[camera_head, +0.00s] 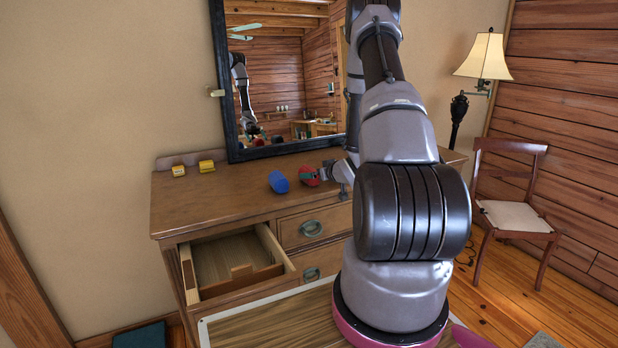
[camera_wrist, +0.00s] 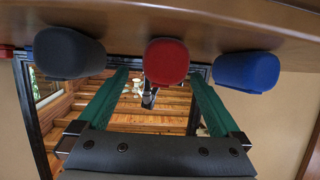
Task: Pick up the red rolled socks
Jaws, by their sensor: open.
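The red rolled socks (camera_head: 307,177) lie on the wooden dresser top (camera_head: 222,197), just right of a blue roll (camera_head: 278,182). My gripper (camera_head: 322,173) is at their right side, low over the dresser, and partly covers them. In the wrist view, which looks upside down, the red roll (camera_wrist: 166,62) is centred just beyond and between the tips of my open green fingers (camera_wrist: 158,76). No contact can be made out. The space between the fingers looks empty.
In the wrist view a black roll (camera_wrist: 68,53) and the blue roll (camera_wrist: 247,71) flank the red one. A mirror (camera_head: 233,130) stands behind on the dresser. Two yellow items (camera_head: 206,166) sit at the left back. A left drawer (camera_head: 235,262) is open. A chair (camera_head: 512,215) and lamp (camera_head: 485,60) stand right.

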